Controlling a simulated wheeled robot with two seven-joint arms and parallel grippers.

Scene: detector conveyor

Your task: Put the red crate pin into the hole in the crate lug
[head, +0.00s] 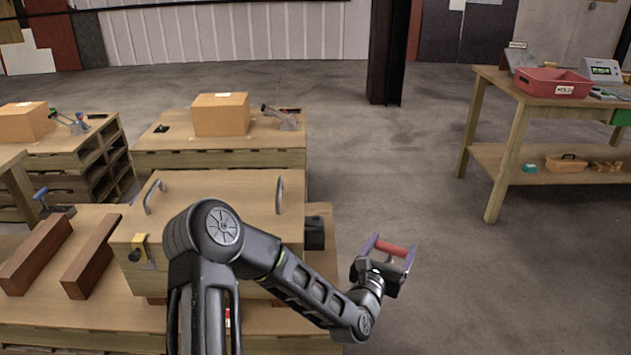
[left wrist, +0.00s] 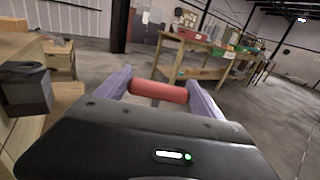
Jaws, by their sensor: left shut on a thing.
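The red crate pin (head: 391,249) lies crosswise between the purple fingers of my left gripper (head: 392,244), which is shut on it. The pin also shows in the left wrist view (left wrist: 159,92), between both fingers. The gripper is over open floor, to the right of the wooden crate (head: 215,185) and apart from it. A dark grey block (head: 315,233) on the crate's right side looks like the crate lug. It shows larger at the left of the left wrist view (left wrist: 28,92), with a dark opening at its top. My right gripper is not in view.
The crate has two grey handles on top and a yellow fitting (head: 139,248) at its front left. Two brown beams (head: 92,258) lie left of it. A workbench (head: 485,150) with a red bin (head: 553,84) stands at the right. The floor between is clear.

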